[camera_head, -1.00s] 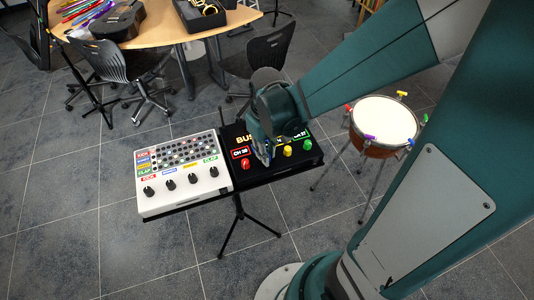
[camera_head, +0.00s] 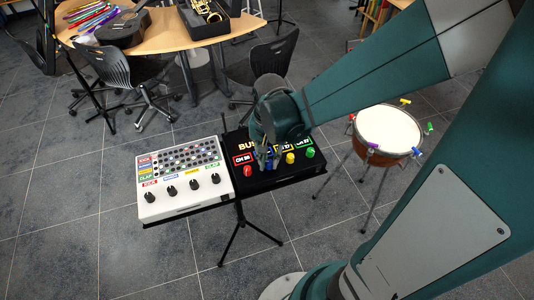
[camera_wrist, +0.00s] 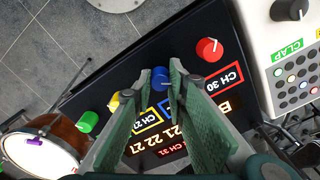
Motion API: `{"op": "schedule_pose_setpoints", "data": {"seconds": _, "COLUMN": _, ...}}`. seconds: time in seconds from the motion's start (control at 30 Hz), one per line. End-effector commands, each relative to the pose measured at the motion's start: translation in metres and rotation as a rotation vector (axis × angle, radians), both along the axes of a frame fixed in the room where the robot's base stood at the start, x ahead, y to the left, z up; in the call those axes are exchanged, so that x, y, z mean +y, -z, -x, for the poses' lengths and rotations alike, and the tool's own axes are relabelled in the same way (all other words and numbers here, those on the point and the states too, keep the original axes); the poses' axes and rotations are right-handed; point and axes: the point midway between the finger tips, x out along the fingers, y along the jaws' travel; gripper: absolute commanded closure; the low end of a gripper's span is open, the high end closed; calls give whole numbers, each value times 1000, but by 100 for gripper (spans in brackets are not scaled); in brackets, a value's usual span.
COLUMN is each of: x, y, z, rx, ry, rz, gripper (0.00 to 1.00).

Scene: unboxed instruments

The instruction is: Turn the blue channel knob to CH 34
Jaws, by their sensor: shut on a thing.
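The black channel box (camera_head: 285,180) stands on a stand in the head view, with a row of coloured knobs. The blue knob (camera_wrist: 160,76) sits between my two fingertips in the wrist view, its top showing. My gripper (camera_wrist: 161,88) is shut on it; in the head view my gripper (camera_head: 270,162) covers most of the knob. The blue channel's readout is mostly hidden by my fingers, so I cannot read its number. The red knob (camera_wrist: 209,49) beside it has a white pointer line and a label that looks like CH 30.
The yellow knob (camera_wrist: 114,102) and green knob (camera_wrist: 88,122) lie on the other side of the blue knob. A white mixer (camera_head: 184,184) stands close beside the box. A drum (camera_head: 388,132) stands to the right. Chairs and a table are behind.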

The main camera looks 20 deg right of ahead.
Motion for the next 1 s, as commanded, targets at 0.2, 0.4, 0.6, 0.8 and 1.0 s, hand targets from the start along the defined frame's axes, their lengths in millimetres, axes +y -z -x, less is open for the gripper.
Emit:
{"op": "schedule_pose_setpoints", "data": {"seconds": 0.2, "x": 0, "y": 0, "z": 0, "rx": -1, "ry": 108, "rz": -1, "gripper": 96}}
{"op": "schedule_pose_setpoints", "data": {"seconds": 0.4, "x": 0, "y": 0, "z": 0, "rx": -1, "ry": 151, "rz": -1, "gripper": 96}}
{"op": "schedule_pose_setpoints", "data": {"seconds": 0.6, "x": 0, "y": 0, "z": 0, "rx": -1, "ry": 156, "rz": -1, "gripper": 96}}
{"op": "schedule_pose_setpoints", "data": {"seconds": 0.8, "x": 0, "y": 0, "z": 0, "rx": -1, "ry": 156, "rz": -1, "gripper": 83}}
{"op": "schedule_pose_setpoints", "data": {"seconds": 1.0, "x": 0, "y": 0, "z": 0, "rx": 0, "ry": 155, "rz": 0, "gripper": 69}}
